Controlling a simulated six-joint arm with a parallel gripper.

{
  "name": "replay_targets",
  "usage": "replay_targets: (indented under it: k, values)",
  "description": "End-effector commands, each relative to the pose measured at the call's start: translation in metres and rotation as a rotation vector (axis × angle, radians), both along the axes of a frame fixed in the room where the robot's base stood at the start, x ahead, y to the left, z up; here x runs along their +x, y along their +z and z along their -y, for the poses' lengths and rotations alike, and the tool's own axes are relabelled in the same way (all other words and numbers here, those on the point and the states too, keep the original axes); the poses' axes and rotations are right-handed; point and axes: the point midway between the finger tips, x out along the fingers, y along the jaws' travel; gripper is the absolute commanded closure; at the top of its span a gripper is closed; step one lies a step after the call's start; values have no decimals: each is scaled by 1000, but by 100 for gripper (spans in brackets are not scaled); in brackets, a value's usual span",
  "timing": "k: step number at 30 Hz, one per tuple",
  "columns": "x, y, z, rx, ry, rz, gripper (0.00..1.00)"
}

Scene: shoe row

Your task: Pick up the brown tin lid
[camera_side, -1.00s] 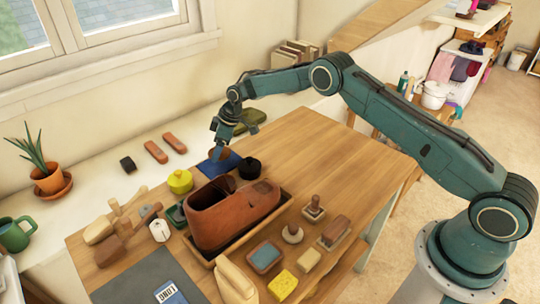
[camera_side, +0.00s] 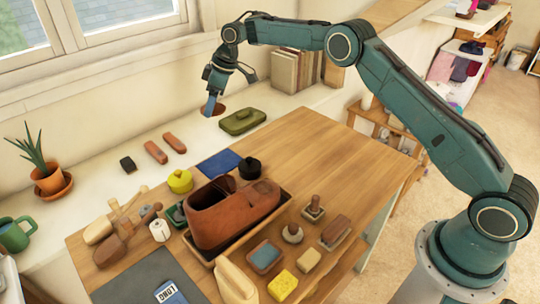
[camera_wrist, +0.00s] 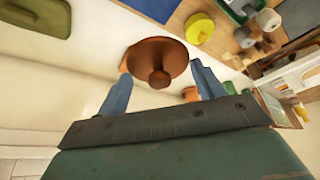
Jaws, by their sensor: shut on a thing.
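The brown tin lid (camera_wrist: 158,58) is a round disc with a knob. In the wrist view it sits between the two blue fingers of my gripper (camera_wrist: 161,75), one on each side of its rim. The lid's far edge and the exact finger contact are partly hidden in the side view.
An olive green tin (camera_side: 242,121) lies on the ledge beside the lid. Books (camera_side: 292,70) stand behind it. Two brown bars (camera_side: 155,152) and a dark block (camera_side: 127,163) lie to the left. The blue mat (camera_side: 220,163) on the table is bare.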

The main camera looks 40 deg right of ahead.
Motion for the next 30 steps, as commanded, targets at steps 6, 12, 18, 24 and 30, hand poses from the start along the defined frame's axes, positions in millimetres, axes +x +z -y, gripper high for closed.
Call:
replay_targets:
  k: [6,12,18,24,30]
  values:
    - [0,2,0,-1,0,1,54]
    - [0,2,0,-1,0,1,54]
    - [0,2,0,0,1,0,54]
    - [-4,-4,-4,-1,26,-3,54]
    - [-16,-23,-14,-1,107,-9,54]
